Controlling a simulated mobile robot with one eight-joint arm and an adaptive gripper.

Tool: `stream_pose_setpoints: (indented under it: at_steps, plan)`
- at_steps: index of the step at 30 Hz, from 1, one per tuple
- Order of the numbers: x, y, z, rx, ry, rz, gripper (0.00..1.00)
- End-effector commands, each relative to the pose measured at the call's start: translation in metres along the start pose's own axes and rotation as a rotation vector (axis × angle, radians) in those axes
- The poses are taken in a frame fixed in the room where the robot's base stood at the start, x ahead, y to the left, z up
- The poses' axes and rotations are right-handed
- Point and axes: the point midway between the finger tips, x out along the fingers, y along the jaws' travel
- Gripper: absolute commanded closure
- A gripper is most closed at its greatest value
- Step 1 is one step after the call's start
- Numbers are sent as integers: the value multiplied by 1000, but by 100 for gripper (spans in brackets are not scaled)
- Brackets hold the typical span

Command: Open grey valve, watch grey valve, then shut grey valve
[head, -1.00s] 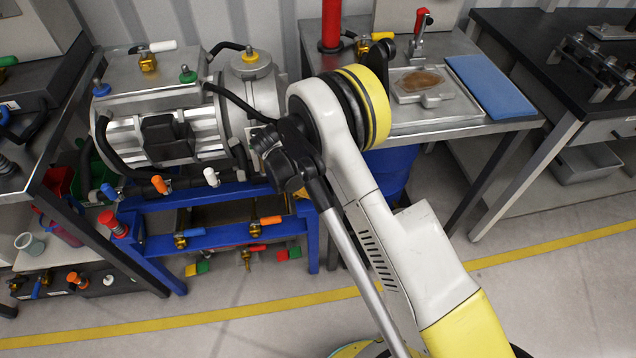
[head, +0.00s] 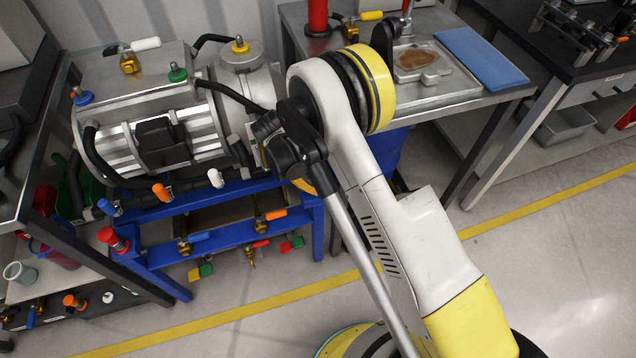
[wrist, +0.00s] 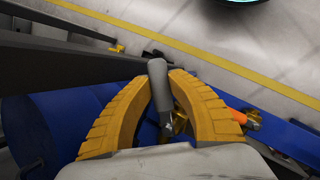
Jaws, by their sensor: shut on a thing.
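The grey valve's handle (wrist: 157,88) is a smooth grey lever in the middle of the wrist view, pointing up in the picture. My gripper (wrist: 162,75) has its two ribbed yellow fingers closed around it, one on each side. A small metallic valve body (wrist: 177,122) shows just below and right of the handle, partly hidden by the right finger. In the head view the grey valve is hidden behind my arm, and only a sliver of what looks like a yellow finger shows there.
An orange-handled valve (wrist: 236,116) sits close to the right finger on the blue frame (wrist: 285,135). A blue drum (wrist: 70,125) lies left of the gripper. In the head view, the motor (head: 165,125) carries several coloured valves, and a steel table (head: 430,110) stands behind my arm.

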Motion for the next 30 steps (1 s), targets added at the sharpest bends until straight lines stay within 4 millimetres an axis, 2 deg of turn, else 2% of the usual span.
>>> stream_pose_setpoints:
  at_steps: [5,6,8,16,19,30]
  plan:
    - [1,0,0,-1,0,-1,100]
    - [1,0,0,-1,0,-1,69]
    - [1,0,0,-1,0,-1,55]
    - [0,0,0,-1,0,0,55]
    - [-6,0,0,-1,0,0,55]
    - [-65,0,0,-1,1,1,55]
